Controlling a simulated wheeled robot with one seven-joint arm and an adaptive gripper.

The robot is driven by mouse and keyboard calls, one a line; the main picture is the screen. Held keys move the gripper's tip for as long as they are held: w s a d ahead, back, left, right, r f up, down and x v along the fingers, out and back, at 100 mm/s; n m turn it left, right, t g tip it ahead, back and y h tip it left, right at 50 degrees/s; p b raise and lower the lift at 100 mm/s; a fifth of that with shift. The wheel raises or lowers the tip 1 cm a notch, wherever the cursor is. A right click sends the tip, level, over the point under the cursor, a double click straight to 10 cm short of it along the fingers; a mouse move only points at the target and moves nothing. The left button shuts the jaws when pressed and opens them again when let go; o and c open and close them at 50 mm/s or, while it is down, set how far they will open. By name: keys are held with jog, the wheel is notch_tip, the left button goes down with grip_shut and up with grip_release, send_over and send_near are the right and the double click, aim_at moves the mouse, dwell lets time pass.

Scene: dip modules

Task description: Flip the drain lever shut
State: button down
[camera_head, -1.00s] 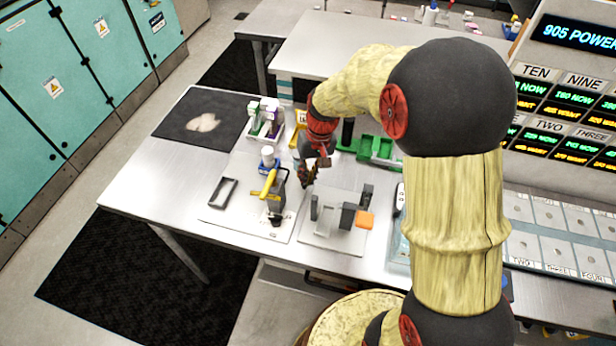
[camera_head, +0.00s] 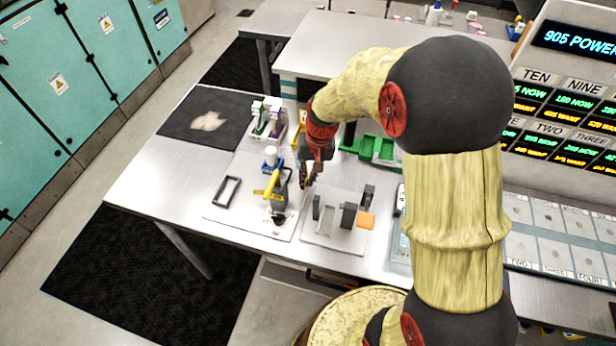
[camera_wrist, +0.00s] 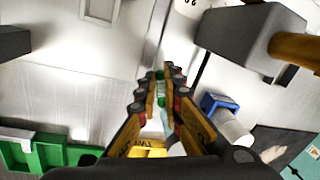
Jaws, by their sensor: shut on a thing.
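The yellow lever (camera_head: 271,185) sits on a grey stand on the left white plate (camera_head: 240,212), its handle slanting. In the wrist view, a grey block with an orange-brown bar (camera_wrist: 294,48) at the upper right appears to be this stand and lever. My gripper (camera_head: 307,186) hangs just right of the stand, apart from the lever. In the wrist view my gripper (camera_wrist: 161,82) has its fingers close together, with a small green and pale thing (camera_wrist: 160,98) between them, mostly hidden. Which way the lever counts as shut is not clear.
The right plate (camera_head: 322,238) carries grey uprights and an orange block (camera_head: 366,220). A black frame (camera_head: 227,192) lies left of the lever. A blue holder with a white top (camera_head: 271,160), a rack of bottles (camera_head: 266,120) and green trays (camera_head: 378,150) stand behind.

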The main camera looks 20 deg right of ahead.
jog(key=c, duration=1.9)
grip_release()
jog(key=r, duration=0.4)
jog(key=d+r, duration=0.1)
jog(key=r, duration=0.6)
jog(key=shift+s+d+r, duration=0.25)
jog(key=shift+d+r, duration=0.15)
jog(key=shift+s+a+r+n+t+h, duration=0.35)
jog(key=shift+s+r+n+t, duration=0.35)
jog(key=shift+s+r, duration=2)
jog(key=shift+s+a+r+n+t+h, duration=0.35)
jog(key=shift+s+r+t, duration=0.75)
jog(key=shift+s, duration=3.1)
jog(key=shift+s+a+r+n+t+h, duration=0.3)
jog(key=shift+s+r+n+t, duration=0.45)
jog(key=shift+s+r, duration=2)
